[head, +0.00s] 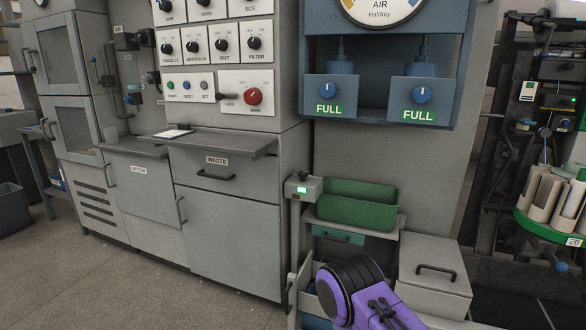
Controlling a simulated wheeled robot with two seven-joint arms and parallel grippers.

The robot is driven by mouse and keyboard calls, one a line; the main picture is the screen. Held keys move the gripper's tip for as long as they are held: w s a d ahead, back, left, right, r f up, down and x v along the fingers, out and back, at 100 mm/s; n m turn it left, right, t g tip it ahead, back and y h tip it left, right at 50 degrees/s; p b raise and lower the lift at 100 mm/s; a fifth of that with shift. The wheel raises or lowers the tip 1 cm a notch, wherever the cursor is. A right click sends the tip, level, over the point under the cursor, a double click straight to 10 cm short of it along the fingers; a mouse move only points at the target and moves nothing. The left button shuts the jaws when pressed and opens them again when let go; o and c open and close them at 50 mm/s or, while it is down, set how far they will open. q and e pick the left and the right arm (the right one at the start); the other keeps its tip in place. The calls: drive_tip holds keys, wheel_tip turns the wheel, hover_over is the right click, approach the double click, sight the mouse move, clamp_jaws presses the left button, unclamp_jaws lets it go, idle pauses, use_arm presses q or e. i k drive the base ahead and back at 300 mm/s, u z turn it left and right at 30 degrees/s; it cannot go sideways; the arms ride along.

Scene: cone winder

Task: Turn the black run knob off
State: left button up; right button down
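Several black knobs sit on white plates on the grey cabinet's upper panel. The lower row includes a belt knob (223,44), a filter knob (254,43) and two more knobs at its left (167,48) and (193,46). Others stand in a row above, cut by the top edge. I cannot read a "run" label on any of them, so I cannot tell which is the run knob. A red knob (253,96) is on a plate below. A purple and black part of my arm shows at the bottom. Neither gripper's fingers are in view.
A shelf (222,143) juts out below the panel, above the waste drawer (219,173). Two blue knobs (338,89) and (421,95) are on the blue frame at right. A green bin (350,203) stands below them. Floor (125,285) at front left is clear.

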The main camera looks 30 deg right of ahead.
sight(302, 174)
drive_tip(key=z, duration=0.65)
drive_tip(key=i, duration=0.9)
drive_tip(key=z, duration=0.9)
